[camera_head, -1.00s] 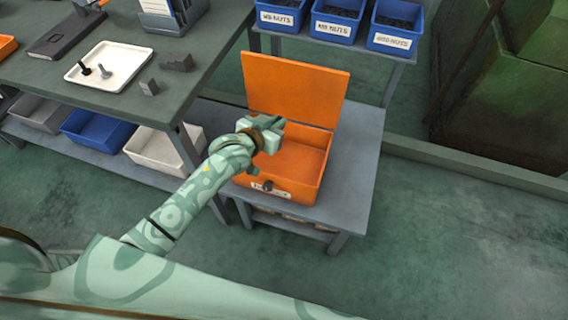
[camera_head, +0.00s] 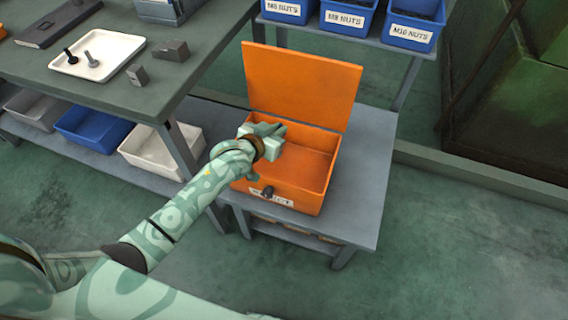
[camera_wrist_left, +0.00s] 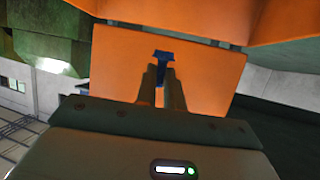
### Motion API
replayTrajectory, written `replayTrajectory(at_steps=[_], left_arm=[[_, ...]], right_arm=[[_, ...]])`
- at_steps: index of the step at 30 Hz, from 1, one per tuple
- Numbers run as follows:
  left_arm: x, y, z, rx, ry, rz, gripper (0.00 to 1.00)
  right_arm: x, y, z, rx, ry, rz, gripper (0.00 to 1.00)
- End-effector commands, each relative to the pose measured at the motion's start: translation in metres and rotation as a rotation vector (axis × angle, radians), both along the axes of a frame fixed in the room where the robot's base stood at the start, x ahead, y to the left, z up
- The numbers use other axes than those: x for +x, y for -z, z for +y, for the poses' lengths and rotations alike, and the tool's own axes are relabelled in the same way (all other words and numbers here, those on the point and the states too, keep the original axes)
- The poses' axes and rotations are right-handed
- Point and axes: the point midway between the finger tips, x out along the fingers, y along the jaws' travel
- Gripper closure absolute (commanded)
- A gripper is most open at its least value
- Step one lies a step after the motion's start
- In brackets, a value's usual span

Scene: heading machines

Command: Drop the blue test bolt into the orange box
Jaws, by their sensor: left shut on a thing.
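The orange box (camera_head: 318,195) stands on a low grey table with its lid (camera_head: 301,85) raised at the back. My left gripper (camera_head: 279,129) is over the left part of the box opening. In the left wrist view, the left gripper (camera_wrist_left: 162,85) is shut on the blue test bolt (camera_wrist_left: 163,57), whose head shows beyond the fingertips against orange surfaces of the box. The bolt cannot be made out in the head view. My right gripper is not in view.
A workbench at left carries a white tray (camera_head: 68,66) with two bolts, and grey blocks (camera_head: 170,50) beside it. Blue nut bins (camera_head: 409,33) stand on a shelf at the back right. The floor at right is clear.

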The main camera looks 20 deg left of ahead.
Motion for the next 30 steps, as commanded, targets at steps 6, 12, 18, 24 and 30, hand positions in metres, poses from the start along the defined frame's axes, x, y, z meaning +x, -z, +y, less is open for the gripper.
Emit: replayTrajectory(at_steps=[6,12,18,24,30], left_arm=[[0.0,-0.002,0.0,0.0,0.0,-0.001,0.65],[0.0,-0.001,0.0,0.0,0.0,-0.001,0.65],[-0.013,-0.011,0.004,0.0,0.0,-0.002,0.65],[-0.058,-0.034,0.015,0.001,0.001,-0.004,0.65],[-0.105,-0.052,0.029,0.0,0.0,-0.002,0.65]], right_arm=[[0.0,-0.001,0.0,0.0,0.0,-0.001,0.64],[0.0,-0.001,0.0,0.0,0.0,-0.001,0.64],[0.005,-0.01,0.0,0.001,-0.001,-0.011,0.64],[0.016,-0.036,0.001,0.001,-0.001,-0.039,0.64],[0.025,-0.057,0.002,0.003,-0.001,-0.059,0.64]])
